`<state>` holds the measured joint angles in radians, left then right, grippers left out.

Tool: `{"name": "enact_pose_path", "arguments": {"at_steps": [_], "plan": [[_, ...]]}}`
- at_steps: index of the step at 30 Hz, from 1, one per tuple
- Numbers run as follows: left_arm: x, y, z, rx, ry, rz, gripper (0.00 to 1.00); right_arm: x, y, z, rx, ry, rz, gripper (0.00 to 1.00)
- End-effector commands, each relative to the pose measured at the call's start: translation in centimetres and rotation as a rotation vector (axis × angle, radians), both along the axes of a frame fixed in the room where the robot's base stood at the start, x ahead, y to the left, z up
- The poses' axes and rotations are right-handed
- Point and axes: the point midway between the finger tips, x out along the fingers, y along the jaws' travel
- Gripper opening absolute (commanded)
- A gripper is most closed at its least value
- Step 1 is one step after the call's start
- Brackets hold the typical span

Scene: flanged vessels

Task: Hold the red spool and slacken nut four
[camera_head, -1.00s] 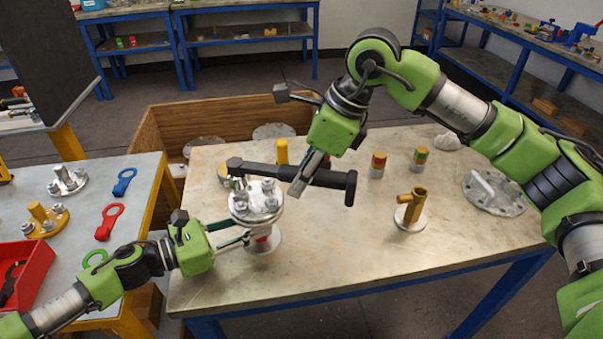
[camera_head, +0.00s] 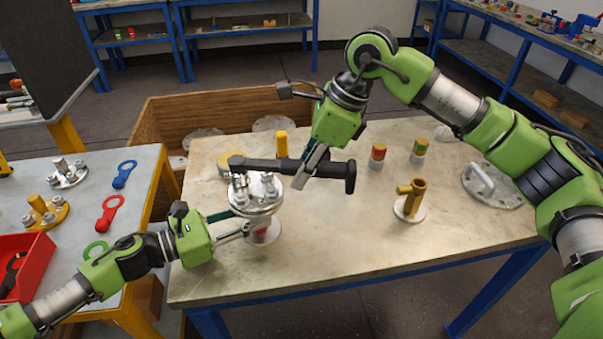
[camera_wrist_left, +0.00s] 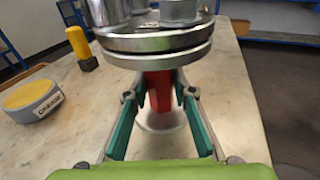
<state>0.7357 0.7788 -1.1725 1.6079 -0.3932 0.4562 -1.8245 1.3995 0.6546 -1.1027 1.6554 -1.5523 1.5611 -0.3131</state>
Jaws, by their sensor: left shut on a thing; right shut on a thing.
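The red spool (camera_wrist_left: 158,92) stands upright on the table under a bolted pair of steel flanges (camera_wrist_left: 158,45). In the head view most of its red body is hidden below the flange top (camera_head: 257,205). My left gripper (camera_wrist_left: 160,95) is shut on the red spool, one finger on each side. My right gripper (camera_head: 311,172) is shut on the dark handle of a wrench (camera_head: 270,165), held level above the flange. The wrench head is at the flange's far left nuts. Which nut is number four, and whether the wrench sits on it, I cannot tell.
A brass pipe fitting (camera_head: 411,200) stands right of the flange. Two banded cylinders (camera_head: 377,156) and a handled round plate (camera_head: 491,186) are farther right. A yellow-handled tool (camera_head: 281,144) stands behind. The table's front right (camera_head: 350,250) is clear.

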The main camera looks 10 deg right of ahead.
Motion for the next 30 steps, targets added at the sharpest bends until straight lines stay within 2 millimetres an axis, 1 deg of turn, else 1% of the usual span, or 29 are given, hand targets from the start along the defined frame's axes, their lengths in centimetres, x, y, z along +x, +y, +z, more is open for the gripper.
{"name": "enact_pose_path", "arguments": {"at_steps": [1, 6, 14, 20, 23, 30], "plan": [[0.1, 0.1, 0.1, 0.000, -0.001, 0.003, 0.07, 0.6, 0.0, 0.2, 0.005, -0.001, 0.038, 0.00], [0.1, 0.1, 0.1, 0.000, -0.001, 0.002, 0.07, 2.4, -0.3, 0.2, 0.004, -0.001, 0.177, 0.00], [0.1, 0.1, 0.1, 0.000, -0.001, 0.002, 0.07, 4.7, -0.3, 0.2, 0.004, -0.001, 0.364, 0.00], [0.1, 0.1, 0.1, 0.000, -0.001, 0.003, 0.07, 4.7, -0.3, 0.6, 0.002, -0.005, 0.370, 0.00], [0.1, 0.1, 0.0, 0.000, -0.001, 0.003, 0.07, 4.7, -0.3, 1.4, 0.002, -0.006, 0.370, 0.00], [0.1, 0.1, 0.0, 0.000, -0.001, 0.002, 0.07, 4.7, -0.3, 4.2, 0.002, -0.005, 0.368, 0.00]]}}
